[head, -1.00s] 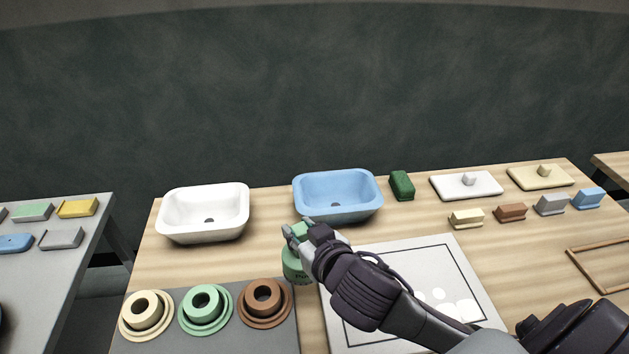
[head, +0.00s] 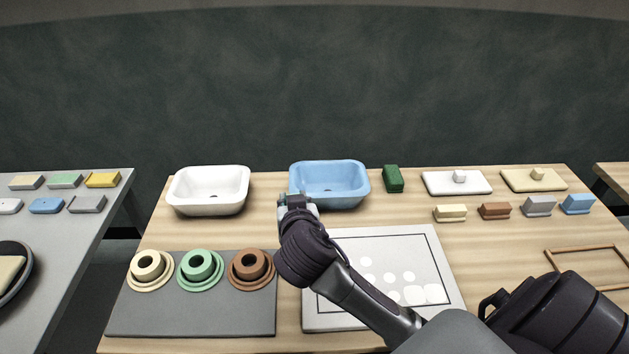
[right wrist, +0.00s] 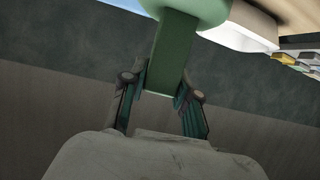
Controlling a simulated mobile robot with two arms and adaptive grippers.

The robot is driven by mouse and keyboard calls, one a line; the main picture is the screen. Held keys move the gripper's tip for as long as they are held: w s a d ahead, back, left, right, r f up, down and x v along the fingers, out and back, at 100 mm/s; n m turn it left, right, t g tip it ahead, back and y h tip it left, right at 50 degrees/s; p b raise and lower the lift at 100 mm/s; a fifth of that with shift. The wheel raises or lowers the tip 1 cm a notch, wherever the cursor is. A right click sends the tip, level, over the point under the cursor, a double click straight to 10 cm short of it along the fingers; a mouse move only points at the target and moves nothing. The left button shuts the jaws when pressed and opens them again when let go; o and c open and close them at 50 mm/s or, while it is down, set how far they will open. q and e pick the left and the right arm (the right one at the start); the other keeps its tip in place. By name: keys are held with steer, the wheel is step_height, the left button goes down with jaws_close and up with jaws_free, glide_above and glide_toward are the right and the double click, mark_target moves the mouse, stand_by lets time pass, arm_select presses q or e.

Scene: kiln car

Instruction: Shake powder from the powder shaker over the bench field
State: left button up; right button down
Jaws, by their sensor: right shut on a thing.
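My right gripper (head: 296,203) is shut on the green powder shaker (right wrist: 174,48). In the right wrist view its two fingers (right wrist: 163,88) close around the shaker's narrow green part, and a wider pale green part shows at the top edge. In the head view the gripper hides most of the shaker, so I cannot tell its tilt. The gripper is in front of the blue basin, at the far left corner of the bench field (head: 405,243). The field is a pale board with a dark outline and several white round patches (head: 389,277). My left gripper is not in view.
A white basin (head: 209,191) and a blue basin (head: 330,180) stand at the back. A grey mat (head: 190,318) with ringed pieces lies left of the field. A dark green block (head: 393,179), lidded plates and small blocks stand at the right, near a wooden frame (head: 590,250).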

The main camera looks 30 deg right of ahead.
steer(key=d+m+h, duration=0.1)
steer(key=w+d+m+g+p, duration=0.1)
steer(key=d+r+h, duration=0.1)
steer(key=shift+w+d+m+g+h+p, duration=0.15)
steer(key=shift+m+g+h+p, duration=0.15)
steer(key=shift+m+p, duration=0.1)
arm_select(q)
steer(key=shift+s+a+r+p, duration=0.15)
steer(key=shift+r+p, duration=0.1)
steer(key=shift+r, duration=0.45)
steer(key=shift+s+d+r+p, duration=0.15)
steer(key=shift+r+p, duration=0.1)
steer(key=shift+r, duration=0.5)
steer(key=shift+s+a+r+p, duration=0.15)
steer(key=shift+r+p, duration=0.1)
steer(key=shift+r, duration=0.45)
arm_select(e)
steer(key=shift+d+f+m+g+h, duration=0.4)
steer(key=shift+f+m+g+h, duration=0.15)
steer(key=shift+f+m+g, duration=0.15)
steer(key=shift+d+f+m+g+h, duration=0.45)
steer(key=shift+f+m+g+h, duration=0.15)
steer(key=shift+f+m, duration=0.15)
steer(key=shift+d+f+m+g+h, duration=0.4)
steer(key=shift+f+m+g+h, duration=0.15)
steer(key=shift+f+m+g, duration=0.15)
